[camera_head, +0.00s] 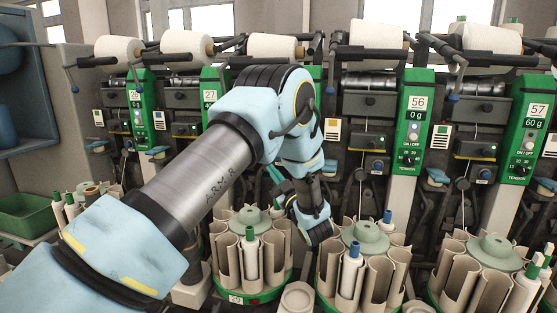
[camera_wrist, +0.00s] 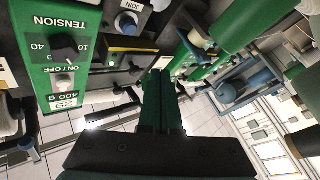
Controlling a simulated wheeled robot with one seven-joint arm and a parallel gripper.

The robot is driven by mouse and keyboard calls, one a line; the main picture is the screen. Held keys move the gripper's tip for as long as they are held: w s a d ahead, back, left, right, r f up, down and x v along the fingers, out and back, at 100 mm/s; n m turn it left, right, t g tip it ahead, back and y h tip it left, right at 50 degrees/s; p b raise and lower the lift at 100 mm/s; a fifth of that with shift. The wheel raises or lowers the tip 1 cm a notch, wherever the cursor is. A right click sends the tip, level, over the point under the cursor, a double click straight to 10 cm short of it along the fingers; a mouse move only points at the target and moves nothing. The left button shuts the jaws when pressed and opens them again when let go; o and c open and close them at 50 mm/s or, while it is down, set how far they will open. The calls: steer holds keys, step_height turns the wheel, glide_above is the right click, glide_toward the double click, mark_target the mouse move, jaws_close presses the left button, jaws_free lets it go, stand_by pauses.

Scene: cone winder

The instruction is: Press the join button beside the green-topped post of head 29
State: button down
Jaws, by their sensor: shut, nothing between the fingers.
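In the wrist view, my gripper (camera_wrist: 160,74) is shut and empty, its dark green fingers pointing up the picture. A green post panel (camera_wrist: 62,75) stands upside down at the left, with a TENSION knob, an ON/OFF switch and a 400 g display. Beside it, a round button (camera_wrist: 127,22) sits under a JOIN label, ahead and left of the fingertips and apart from them.
In the head view, posts 26 (camera_head: 139,105), 27 (camera_head: 210,92), 56 (camera_head: 411,120) and 57 (camera_head: 527,125) stand in a row. Bobbin carousels (camera_head: 366,236) stand low in front. A dark box with a yellow edge (camera_wrist: 131,46) sits close left of the fingertips in the wrist view.

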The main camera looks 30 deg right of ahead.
steer(key=shift+w+d+b, duration=0.95)
steer(key=shift+w+d, duration=1.05)
steer(key=shift+w, duration=0.15)
stand_by(0.5)
steer(key=shift+w+d+b, duration=0.25)
steer(key=shift+w+b, duration=0.05)
steer(key=shift+b, duration=0.25)
steer(key=shift+w+d+b, duration=0.35)
stand_by(0.6)
steer(key=shift+s+a, duration=0.65)
